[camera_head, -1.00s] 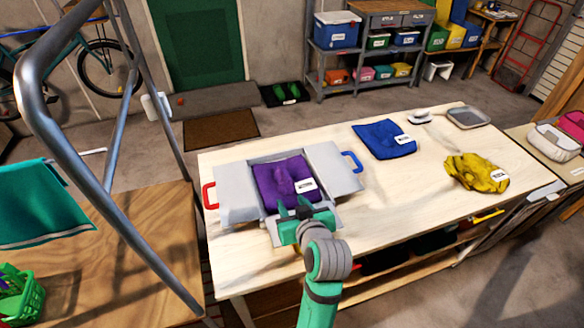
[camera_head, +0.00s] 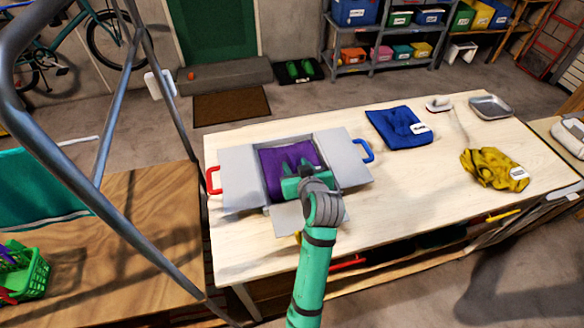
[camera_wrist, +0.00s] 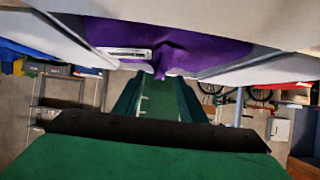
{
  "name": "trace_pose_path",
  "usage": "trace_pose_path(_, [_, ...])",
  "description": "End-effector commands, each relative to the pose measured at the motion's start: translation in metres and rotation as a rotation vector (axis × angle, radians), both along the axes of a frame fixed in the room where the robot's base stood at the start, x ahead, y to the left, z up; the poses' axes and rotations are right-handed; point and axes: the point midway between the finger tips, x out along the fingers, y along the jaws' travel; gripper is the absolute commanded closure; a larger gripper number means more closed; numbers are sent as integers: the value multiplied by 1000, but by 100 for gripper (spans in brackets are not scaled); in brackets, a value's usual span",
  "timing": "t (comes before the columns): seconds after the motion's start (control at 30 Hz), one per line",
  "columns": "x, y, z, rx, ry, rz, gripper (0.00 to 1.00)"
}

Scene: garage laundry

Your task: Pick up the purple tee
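The purple tee (camera_head: 274,160) lies crumpled on the middle panel of a grey folding board (camera_head: 240,170) on the wooden table. My gripper (camera_head: 295,166) reaches over the near part of the tee and hides some of it, including most of its white label. In the wrist view, the tee (camera_wrist: 205,45) spans the top, with its label at the left. A fold of it points toward the space between my two green fingers (camera_wrist: 160,88).
The board has a red handle (camera_head: 213,181) at left and a blue handle (camera_head: 363,151) at right. A blue garment (camera_head: 395,127), a yellow garment (camera_head: 490,167) and a grey tray (camera_head: 491,106) lie farther right. A metal frame (camera_head: 110,200) stands at left.

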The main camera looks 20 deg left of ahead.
Motion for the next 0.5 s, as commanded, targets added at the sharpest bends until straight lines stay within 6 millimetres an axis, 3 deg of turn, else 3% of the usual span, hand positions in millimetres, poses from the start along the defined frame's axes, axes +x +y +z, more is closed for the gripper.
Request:
trace_pose_path(0.2, [19,14,-13,0,0,2,62])
trace_pose_path(0.5, [22,16,-14,0,0,1,62])
